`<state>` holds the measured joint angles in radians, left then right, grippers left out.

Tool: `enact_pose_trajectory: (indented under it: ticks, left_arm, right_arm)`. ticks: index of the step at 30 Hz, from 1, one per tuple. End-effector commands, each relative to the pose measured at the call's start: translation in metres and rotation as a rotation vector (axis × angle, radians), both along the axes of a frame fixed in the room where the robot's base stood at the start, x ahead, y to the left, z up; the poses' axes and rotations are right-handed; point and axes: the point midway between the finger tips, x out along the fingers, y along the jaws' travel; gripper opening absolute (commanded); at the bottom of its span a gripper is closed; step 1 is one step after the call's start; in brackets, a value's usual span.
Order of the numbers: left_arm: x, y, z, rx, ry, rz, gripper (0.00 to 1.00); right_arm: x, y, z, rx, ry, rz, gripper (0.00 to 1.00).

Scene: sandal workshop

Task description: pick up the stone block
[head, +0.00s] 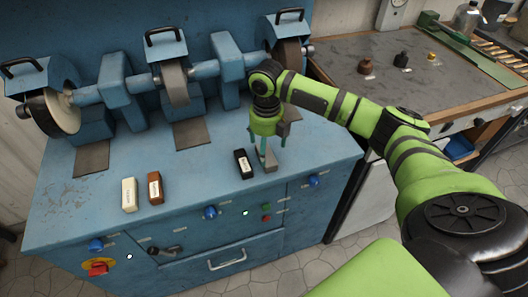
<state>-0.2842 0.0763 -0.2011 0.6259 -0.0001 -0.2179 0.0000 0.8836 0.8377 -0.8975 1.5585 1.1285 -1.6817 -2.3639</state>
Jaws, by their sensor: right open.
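A small grey block (271,164), which looks like the stone block, sits on the blue machine's top near its front edge. My right gripper (268,149) points down just above and behind it, with its jaws open. The fingertips come close to the block's top. I cannot tell whether they touch it or stand around it. My left gripper is not in view.
A black block (243,163) stands close to the left of the grey one. A brown block (155,188) and a cream block (130,195) stand further left. Grinding wheels and a blue shaft line the back. A workbench (410,80) with small bottles is at the right.

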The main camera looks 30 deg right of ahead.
Motion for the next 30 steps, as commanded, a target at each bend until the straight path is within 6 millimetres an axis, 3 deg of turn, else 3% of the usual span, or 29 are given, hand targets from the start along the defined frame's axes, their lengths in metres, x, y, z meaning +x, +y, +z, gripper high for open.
enact_pose_trajectory:
  ticks: [1, 3, 6, 8, 15, 18, 21, 23, 30]
  left_arm:
    - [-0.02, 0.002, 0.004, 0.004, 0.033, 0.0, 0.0]
    - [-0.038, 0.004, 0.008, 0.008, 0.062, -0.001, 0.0]
    - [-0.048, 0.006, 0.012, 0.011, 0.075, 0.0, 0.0]
    - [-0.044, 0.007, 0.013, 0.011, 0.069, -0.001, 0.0]
    - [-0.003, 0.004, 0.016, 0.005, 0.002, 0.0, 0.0]
    - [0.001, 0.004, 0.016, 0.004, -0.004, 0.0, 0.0]
    - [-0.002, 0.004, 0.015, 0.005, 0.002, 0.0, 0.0]
    - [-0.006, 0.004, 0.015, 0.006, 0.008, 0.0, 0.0]
    - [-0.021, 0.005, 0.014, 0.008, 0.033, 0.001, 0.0]
  right_arm:
    - [-0.001, 0.001, -0.005, 0.001, 0.004, 0.0, 0.84]
    - [-0.001, 0.003, -0.015, 0.001, 0.005, -0.001, 0.84]
    - [-0.001, 0.004, -0.031, 0.002, 0.003, -0.002, 0.84]
    - [-0.001, 0.004, -0.039, 0.0, 0.001, -0.002, 0.84]
    - [0.0, 0.003, -0.048, 0.001, -0.002, 0.0, 0.84]
    - [0.0, 0.003, -0.048, 0.001, -0.002, -0.001, 0.84]
    - [0.0, 0.003, -0.048, 0.001, -0.002, -0.001, 0.44]
    - [0.0, 0.003, -0.048, 0.0, -0.002, -0.001, 0.24]
    - [0.0, 0.003, -0.048, 0.0, -0.003, -0.001, 0.23]
